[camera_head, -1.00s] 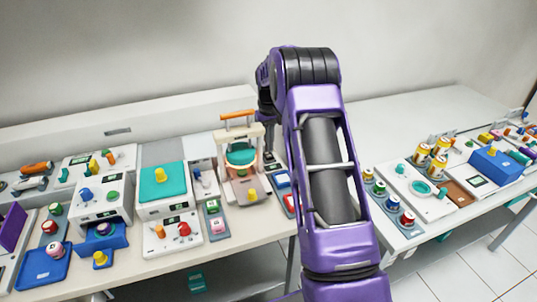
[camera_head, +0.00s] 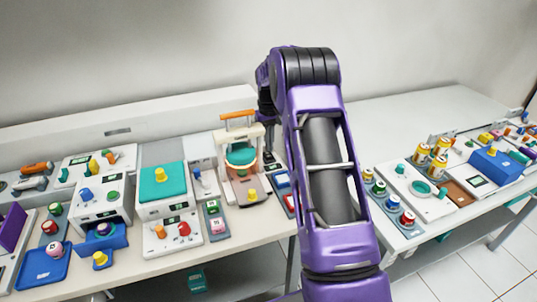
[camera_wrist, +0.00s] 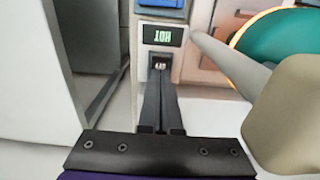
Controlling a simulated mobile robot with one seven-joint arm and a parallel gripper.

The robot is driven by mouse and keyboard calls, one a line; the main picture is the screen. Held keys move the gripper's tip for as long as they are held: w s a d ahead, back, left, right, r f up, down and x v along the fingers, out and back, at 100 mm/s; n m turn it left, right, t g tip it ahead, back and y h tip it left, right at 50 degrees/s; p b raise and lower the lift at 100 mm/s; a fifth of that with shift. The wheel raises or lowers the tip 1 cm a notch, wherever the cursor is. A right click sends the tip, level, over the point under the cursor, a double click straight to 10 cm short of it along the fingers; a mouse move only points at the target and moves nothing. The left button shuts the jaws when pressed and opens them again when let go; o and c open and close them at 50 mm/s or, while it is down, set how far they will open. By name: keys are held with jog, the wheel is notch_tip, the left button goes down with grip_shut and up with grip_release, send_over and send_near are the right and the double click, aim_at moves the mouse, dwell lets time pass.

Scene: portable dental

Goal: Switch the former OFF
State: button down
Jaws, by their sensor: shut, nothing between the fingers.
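The former (camera_head: 257,138) is a cream machine with an orange handle and a teal disc, at the back of the left table. In the wrist view its teal disc (camera_wrist: 290,48) has a glowing orange rim at the upper right. A small display (camera_wrist: 162,35) reads HOT, upside down. Just below the display is a small rocker switch (camera_wrist: 160,61) on a pale panel. My gripper (camera_wrist: 159,72) is shut and empty, its fingertips right at the switch and covering its lower part; I cannot tell whether they touch.
A rounded beige part (camera_wrist: 285,115) and a grey bar (camera_wrist: 228,66) stand close to the right of my fingers. Several other devices crowd the left table, including a teal-topped unit (camera_head: 162,187).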

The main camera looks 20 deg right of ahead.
aim_at(269, 156)
jog(key=shift+f+b, duration=0.6)
jog(key=shift+f, duration=0.75)
dwell(0.6)
jog(key=shift+r+p, duration=2.5)
jog(key=shift+r, duration=1.05)
